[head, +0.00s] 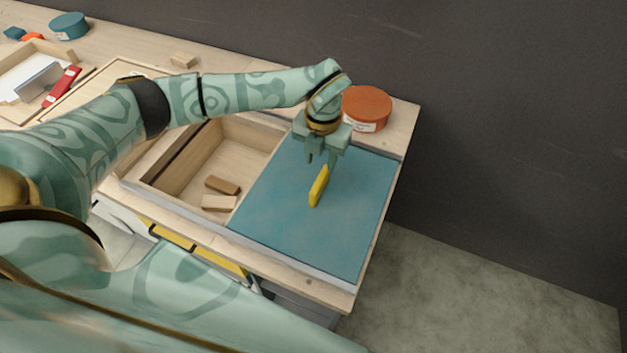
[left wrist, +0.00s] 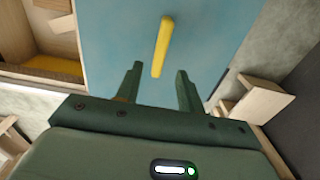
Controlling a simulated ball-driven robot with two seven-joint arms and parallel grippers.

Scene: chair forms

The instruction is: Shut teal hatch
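The teal hatch (head: 290,215) is a flat panel on the right part of the worktop. An open compartment (head: 225,165) shows uncovered to its left. A yellow bar handle (head: 318,187) stands up from the hatch. My left gripper (head: 321,160) is over the hatch, close to the far end of the handle, with its fingers apart. In the left wrist view the hatch (left wrist: 205,40) and the handle (left wrist: 162,47) lie just beyond the fingertips, the handle in line with the gap between them. Nothing is held. My right gripper does not show.
Two small wooden blocks (head: 221,193) lie in the open compartment. A round orange container (head: 367,108) stands behind the hatch, close to my left wrist. A teal round container (head: 69,26) and a red item (head: 62,86) are far left. A dark wall rises behind.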

